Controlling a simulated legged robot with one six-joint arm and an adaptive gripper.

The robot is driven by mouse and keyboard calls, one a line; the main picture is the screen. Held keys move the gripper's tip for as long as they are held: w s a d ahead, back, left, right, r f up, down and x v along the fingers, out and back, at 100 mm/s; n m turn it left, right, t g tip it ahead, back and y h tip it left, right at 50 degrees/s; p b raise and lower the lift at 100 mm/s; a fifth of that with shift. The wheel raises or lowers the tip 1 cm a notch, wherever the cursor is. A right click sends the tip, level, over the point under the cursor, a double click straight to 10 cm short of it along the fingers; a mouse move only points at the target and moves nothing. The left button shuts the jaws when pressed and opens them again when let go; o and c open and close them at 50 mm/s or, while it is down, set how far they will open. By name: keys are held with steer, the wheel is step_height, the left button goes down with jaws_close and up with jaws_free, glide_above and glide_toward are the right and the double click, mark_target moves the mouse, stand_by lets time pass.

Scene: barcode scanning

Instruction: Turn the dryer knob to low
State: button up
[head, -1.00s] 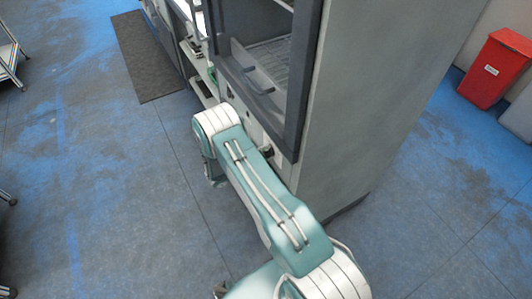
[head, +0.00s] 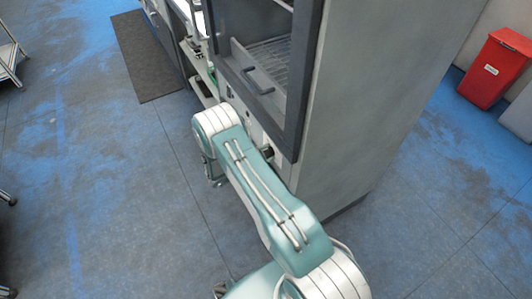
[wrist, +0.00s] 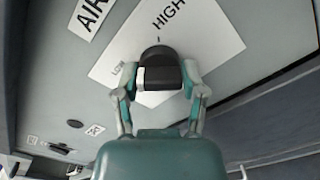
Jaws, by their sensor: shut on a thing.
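My gripper (wrist: 160,80) is shut on the knob, one finger on each side. The dryer (head: 375,85) is a tall grey cabinet in the head view, with a dark-framed glass door. In the head view my arm reaches to its lower front panel, and the arm hides my gripper there.
A label reading AIR (wrist: 92,14) is beside the knob label. In the head view a red bin (head: 494,68) stands at the far right and a dark mat (head: 146,55) lies at the upper left. The blue floor on the left is mostly clear.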

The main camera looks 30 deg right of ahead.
steer(key=shift+s+f, duration=0.1)
steer(key=o, duration=1.1)
steer(key=shift+a, duration=0.15)
steer(key=a, duration=1.1)
steer(key=shift+s+a, duration=0.15)
steer(key=shift+a, duration=0.25)
